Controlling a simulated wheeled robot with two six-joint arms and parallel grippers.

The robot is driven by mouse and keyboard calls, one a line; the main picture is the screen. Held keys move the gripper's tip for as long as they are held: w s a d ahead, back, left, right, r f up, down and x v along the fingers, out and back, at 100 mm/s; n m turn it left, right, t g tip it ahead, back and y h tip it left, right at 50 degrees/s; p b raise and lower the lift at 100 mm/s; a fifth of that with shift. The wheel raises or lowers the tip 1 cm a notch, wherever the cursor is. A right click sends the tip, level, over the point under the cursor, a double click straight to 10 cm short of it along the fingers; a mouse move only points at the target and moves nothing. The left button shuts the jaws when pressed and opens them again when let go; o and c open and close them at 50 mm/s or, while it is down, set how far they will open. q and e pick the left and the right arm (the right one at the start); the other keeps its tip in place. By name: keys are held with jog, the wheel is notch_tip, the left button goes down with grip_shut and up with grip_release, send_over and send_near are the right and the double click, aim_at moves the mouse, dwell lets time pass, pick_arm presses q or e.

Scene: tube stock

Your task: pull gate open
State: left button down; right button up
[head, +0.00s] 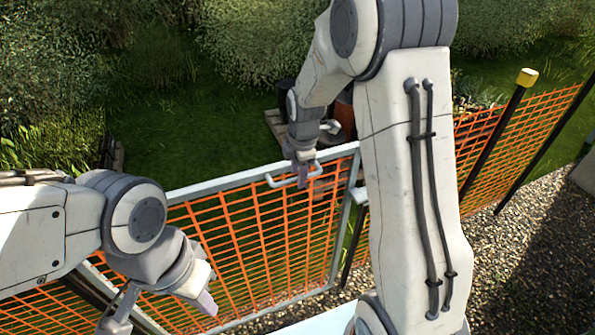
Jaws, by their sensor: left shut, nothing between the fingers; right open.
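The gate (225,185) is a pale metal frame filled with orange mesh, crossing the middle of the head view. A pale bar handle (277,182) sits on its top rail near the right end. My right gripper (303,183) points down at this handle, open, with its fingers at the bar; whether they touch it I cannot tell. My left gripper (207,303) is shut and empty, low in front of the mesh at the left. My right arm hides part of the area right of the gate's end. Whether the gate stands ajar I cannot tell.
Orange mesh fence (535,115) on dark posts runs to the right, one post with a yellow cap (527,77). Gravel (535,235) lies on the near right. Behind the gate are grass (200,110), bushes and dark pots (286,92) on a pallet.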

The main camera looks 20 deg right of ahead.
grip_shut()
dwell(1.4)
